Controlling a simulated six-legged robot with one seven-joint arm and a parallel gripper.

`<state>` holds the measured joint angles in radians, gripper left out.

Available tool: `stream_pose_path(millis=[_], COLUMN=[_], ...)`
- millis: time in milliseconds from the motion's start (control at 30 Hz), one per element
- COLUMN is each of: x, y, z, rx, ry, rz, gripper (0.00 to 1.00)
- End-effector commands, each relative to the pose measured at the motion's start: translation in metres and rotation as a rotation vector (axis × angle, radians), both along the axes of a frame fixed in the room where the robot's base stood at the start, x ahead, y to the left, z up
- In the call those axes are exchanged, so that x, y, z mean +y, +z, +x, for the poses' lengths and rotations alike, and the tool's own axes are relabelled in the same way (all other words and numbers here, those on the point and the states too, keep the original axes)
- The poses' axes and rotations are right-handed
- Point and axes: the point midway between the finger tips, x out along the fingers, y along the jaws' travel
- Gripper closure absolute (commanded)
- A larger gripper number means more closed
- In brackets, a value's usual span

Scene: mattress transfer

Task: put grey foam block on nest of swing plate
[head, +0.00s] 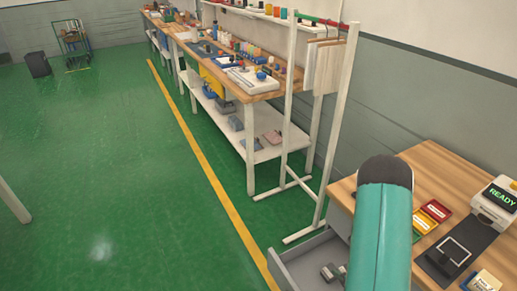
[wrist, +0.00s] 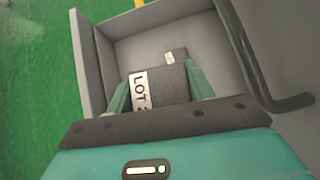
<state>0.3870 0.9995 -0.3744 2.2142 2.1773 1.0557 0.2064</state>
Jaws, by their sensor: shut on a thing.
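My gripper (wrist: 158,74) is shut on a grey foam block (wrist: 172,86) with a white label reading "LOT". The block is between the two green fingers, over or inside a grey open drawer (wrist: 92,62); I cannot tell whether it touches the floor of the drawer. In the head view my teal arm hides the gripper, and the drawer (head: 292,268) shows at the bottom. A dark plate (head: 470,237) with a white square outline lies on the wooden bench at right; it may be the swing plate, and its nest is not clear.
A bent grey handle (wrist: 290,104) runs along the drawer's right side. Red and yellow trays (head: 432,214) and a READY display unit (head: 497,203) stand on the bench (head: 440,165).

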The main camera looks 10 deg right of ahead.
Motion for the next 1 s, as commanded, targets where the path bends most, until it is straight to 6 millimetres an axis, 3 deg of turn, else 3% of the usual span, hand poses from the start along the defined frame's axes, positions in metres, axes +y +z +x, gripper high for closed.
stream_pose_path(millis=[33,200,500,800,1000], x=[0.008,0.032,0.09,0.162,0.206], y=[0.009,0.036,0.085,0.136,0.164], z=[0.017,0.059,0.122,0.167,0.183], rx=[-0.006,-0.006,-0.005,-0.005,-0.003], ry=[0.001,-0.037,-0.107,-0.175,-0.215], rz=[-0.002,-0.002,0.0,0.001,0.001], gripper=[0.7,0.7,0.7,0.7,0.7])
